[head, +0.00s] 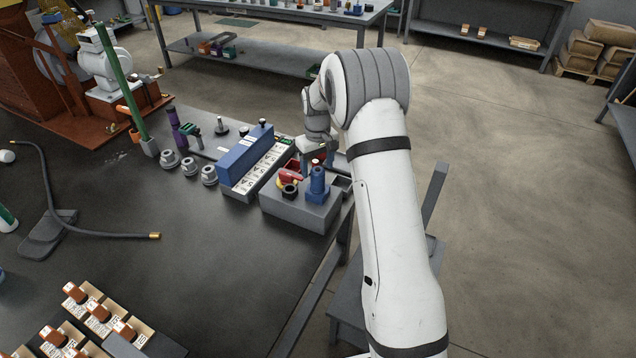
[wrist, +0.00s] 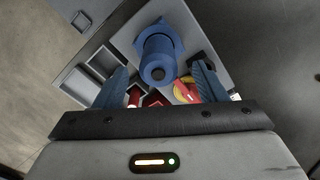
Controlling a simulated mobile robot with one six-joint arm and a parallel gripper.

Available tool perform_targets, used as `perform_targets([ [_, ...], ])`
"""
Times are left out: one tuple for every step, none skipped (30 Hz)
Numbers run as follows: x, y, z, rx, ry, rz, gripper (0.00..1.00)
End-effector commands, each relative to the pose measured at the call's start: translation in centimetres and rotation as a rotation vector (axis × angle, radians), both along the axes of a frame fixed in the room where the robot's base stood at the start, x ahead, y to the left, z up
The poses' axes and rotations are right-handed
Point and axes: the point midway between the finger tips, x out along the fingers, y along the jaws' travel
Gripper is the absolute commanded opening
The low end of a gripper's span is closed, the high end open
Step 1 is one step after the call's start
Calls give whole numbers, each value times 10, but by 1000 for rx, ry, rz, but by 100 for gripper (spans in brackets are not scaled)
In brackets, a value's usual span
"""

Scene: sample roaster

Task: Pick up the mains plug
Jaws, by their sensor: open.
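The mains plug (head: 317,184) is a blue cylinder standing upright in a blue collar on a grey box (head: 300,212) near the table's right edge. In the wrist view the plug (wrist: 158,52) shows its round dark-centred end towards the camera, with the flanged collar behind it. My gripper (head: 317,160) is open and close to the plug, partly hidden by my arm in the head view. In the wrist view its two blue fingers (wrist: 160,72) stand left and right of the plug, with a gap on each side. Contact is not visible.
A red and yellow switch (wrist: 184,92) sits beside the plug. Open compartments (wrist: 97,72) adjoin the grey box. A long blue block (head: 245,160) with a labelled white front stands left of it. Several grey fittings (head: 189,166) stand further left. Floor lies beyond the right edge.

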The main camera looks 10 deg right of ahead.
Motion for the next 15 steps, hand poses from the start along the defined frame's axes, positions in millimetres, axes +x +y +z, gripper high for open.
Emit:
perform_targets([
  [-1,0,-7,0,3,0,65],
  [-1,0,-10,0,2,0,65],
  [-1,0,-14,0,2,-1,65],
  [0,0,-17,0,2,-1,65],
  [0,0,-20,0,2,-1,65],
  [0,-1,-25,0,2,-1,65],
  [0,-1,-29,0,3,-1,65],
  [1,-1,-34,0,4,-1,65],
  [1,-1,-40,0,4,-1,65],
  [2,-2,-45,0,3,-1,65],
  [2,-2,-50,0,3,-1,65],
  [2,-1,-55,0,3,-1,65],
  [2,-2,-59,0,2,-1,65],
  [2,-2,-61,0,2,-2,65],
  [2,-2,-64,0,1,-2,65],
])
